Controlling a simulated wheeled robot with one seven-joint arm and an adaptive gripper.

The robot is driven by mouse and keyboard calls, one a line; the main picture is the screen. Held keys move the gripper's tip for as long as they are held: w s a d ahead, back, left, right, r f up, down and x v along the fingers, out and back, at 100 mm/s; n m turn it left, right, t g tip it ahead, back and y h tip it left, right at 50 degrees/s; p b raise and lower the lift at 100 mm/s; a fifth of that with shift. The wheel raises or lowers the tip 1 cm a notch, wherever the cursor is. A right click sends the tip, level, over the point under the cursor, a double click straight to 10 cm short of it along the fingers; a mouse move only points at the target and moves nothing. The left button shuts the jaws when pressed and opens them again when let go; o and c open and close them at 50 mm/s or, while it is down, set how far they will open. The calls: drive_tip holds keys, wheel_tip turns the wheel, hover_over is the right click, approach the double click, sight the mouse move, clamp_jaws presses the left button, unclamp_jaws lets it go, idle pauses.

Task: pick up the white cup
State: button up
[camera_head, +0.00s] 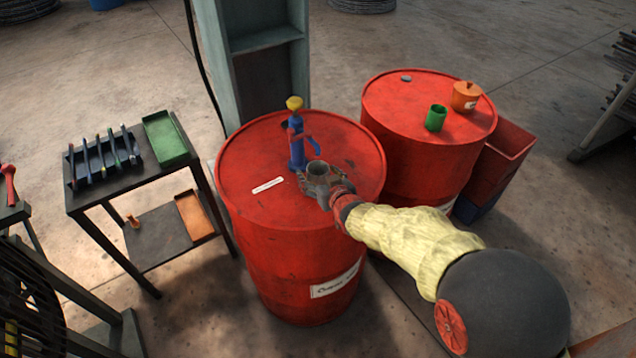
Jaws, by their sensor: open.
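A small cup (317,168) stands on top of the near red drum (245,155), right of its centre. It looks grey rather than white here, with its dark opening facing up. No other cup on this drum shows. My gripper (316,180) is open at the cup, with its fingers around the cup's near side and left side. The cup's lower part is hidden by the fingers, and I cannot tell whether they touch it.
A blue hand pump (296,146) with a yellow top stands close behind the cup. A second red drum (400,105) at the right holds a green cup (436,118) and an orange pot (466,96). A tool cart (105,192) stands at the left.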

drive_tip(key=shift+w, duration=0.15)
drive_tip(key=shift+c, duration=1)
drive_tip(key=c, duration=1.1)
drive_tip(key=shift+c, duration=0.3)
drive_tip(key=shift+r, duration=0.1)
